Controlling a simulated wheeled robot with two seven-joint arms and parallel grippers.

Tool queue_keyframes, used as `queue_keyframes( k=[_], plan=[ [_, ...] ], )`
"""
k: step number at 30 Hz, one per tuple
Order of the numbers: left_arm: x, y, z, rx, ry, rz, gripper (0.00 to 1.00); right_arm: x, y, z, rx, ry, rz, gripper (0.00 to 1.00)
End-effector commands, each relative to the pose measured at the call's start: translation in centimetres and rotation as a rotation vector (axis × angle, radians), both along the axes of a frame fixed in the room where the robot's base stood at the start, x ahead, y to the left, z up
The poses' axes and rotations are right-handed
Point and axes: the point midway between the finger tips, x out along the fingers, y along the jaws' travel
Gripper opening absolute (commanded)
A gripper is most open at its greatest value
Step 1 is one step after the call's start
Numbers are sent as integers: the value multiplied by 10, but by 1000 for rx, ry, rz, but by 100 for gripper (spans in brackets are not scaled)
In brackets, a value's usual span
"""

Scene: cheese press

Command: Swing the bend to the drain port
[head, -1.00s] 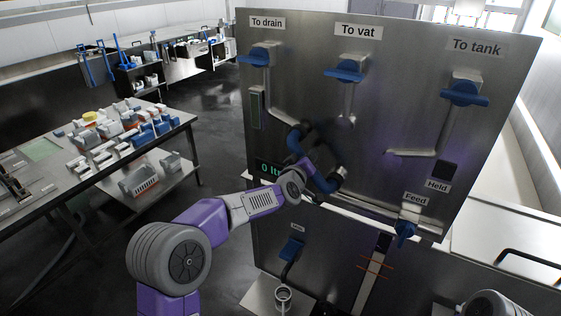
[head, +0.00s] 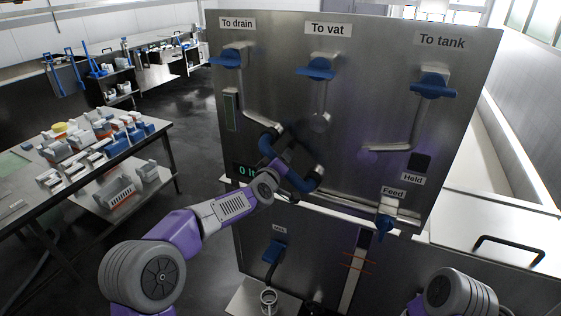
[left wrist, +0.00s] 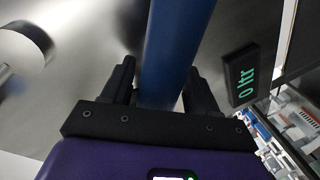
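The blue U-shaped bend (head: 300,183) sits on the front of the steel panel. Its upper left end is at or very near the lower end of the drain pipe (head: 262,118); I cannot tell whether they are joined. Its lower right end has a silver collar (head: 318,173). My left gripper (head: 287,155) is on the bend. In the left wrist view the blue tube (left wrist: 170,55) runs between both fingers of that gripper (left wrist: 160,85), filling the gap closely; the fingertips are partly hidden. My right gripper is out of view.
The panel has blue valve handles under "To drain" (head: 228,58), "To vat" (head: 318,68) and "To tank" (head: 433,88). A feed valve (head: 385,226) is below right. The display (head: 243,170) reads 0 ltr. A cluttered table (head: 60,180) stands left.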

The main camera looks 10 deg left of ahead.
Motion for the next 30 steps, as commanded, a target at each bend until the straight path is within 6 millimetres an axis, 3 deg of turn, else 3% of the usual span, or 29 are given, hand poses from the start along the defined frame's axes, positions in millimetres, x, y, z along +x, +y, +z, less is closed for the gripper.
queue_keyframes(
  k=[11,24,30],
  plan=[
    [-7,2,2,3,-4,0,59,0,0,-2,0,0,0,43],
    [-64,13,11,2,-2,0,59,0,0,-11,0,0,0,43],
    [-73,15,12,2,-2,0,59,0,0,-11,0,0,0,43]
  ],
)
